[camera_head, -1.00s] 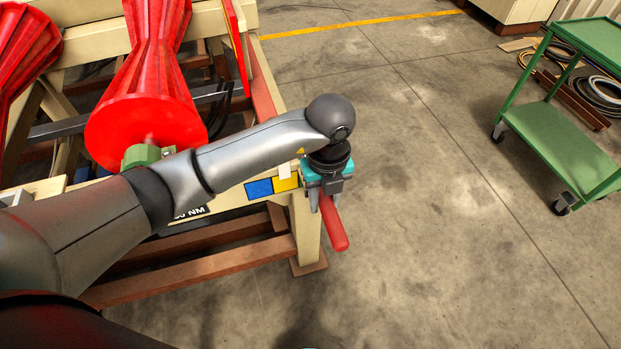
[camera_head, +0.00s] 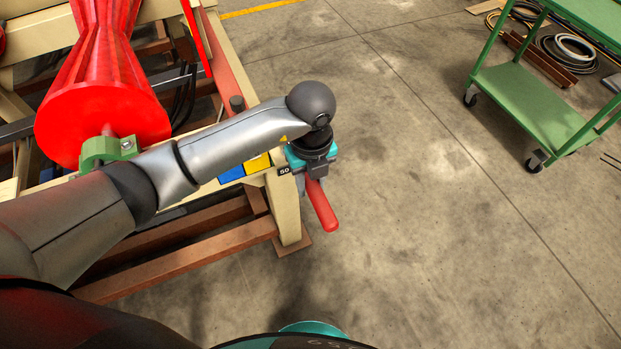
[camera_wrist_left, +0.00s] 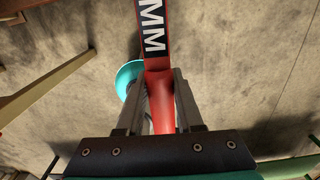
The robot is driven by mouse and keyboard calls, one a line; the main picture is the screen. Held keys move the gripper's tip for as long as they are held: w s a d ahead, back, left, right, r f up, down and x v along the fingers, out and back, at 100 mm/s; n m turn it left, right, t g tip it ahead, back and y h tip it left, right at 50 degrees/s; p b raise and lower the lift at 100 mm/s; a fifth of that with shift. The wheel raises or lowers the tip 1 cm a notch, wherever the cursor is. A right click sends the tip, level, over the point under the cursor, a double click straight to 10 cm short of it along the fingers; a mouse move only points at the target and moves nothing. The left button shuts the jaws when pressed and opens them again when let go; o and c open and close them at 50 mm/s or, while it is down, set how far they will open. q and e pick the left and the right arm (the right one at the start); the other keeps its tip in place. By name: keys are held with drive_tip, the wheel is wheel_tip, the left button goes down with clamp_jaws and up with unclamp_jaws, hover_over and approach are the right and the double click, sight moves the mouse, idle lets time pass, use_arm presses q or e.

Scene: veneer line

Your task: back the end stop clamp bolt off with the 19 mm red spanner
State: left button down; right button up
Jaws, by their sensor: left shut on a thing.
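The red spanner (camera_head: 322,207) hangs from my left gripper (camera_head: 311,182) at the corner of the cream frame in the head view. In the left wrist view my left gripper (camera_wrist_left: 159,103) is shut on the red spanner (camera_wrist_left: 156,65), with one finger on each side of it. Its dark label there reads "MM"; the number is out of frame. The spanner's handle end points down and to the right in the head view, over the floor. Its jaw end is not visible. I cannot make out the end stop clamp bolt. My right gripper is not in view.
The cream frame (camera_head: 284,205) carries red ribbed rollers (camera_head: 102,122) at the left, with a green bearing block (camera_head: 106,152). A green trolley (camera_head: 535,103) stands at the right. Hoses (camera_head: 568,52) lie behind it. The floor between frame and trolley is clear.

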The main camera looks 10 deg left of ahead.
use_arm(q)
drive_tip(key=shift+f, duration=0.65)
drive_tip(key=s+a+m+b, duration=0.2)
drive_tip(key=a+m, duration=0.6)
drive_tip(key=a, duration=0.3)
drive_tip(key=shift+f+m, duration=0.3)
drive_tip(key=shift+f, duration=0.15)
drive_tip(key=shift+a+f+b, duration=0.1)
drive_tip(key=shift+f+b, duration=0.75)
drive_tip(key=shift+f, duration=0.05)
drive_tip(key=shift+w+d+n+p, duration=0.35)
drive_tip(key=shift+d+n, duration=1.1)
drive_tip(key=shift+d, duration=0.4)
drive_tip(key=shift+w+d+n+p, duration=0.35)
drive_tip(key=shift+d+n, duration=1.05)
drive_tip(key=shift+d, duration=0.5)
drive_tip(key=shift+w+d+n+p, duration=0.35)
drive_tip(key=shift+d+n, duration=1.1)
drive_tip(key=shift+d, duration=0.4)
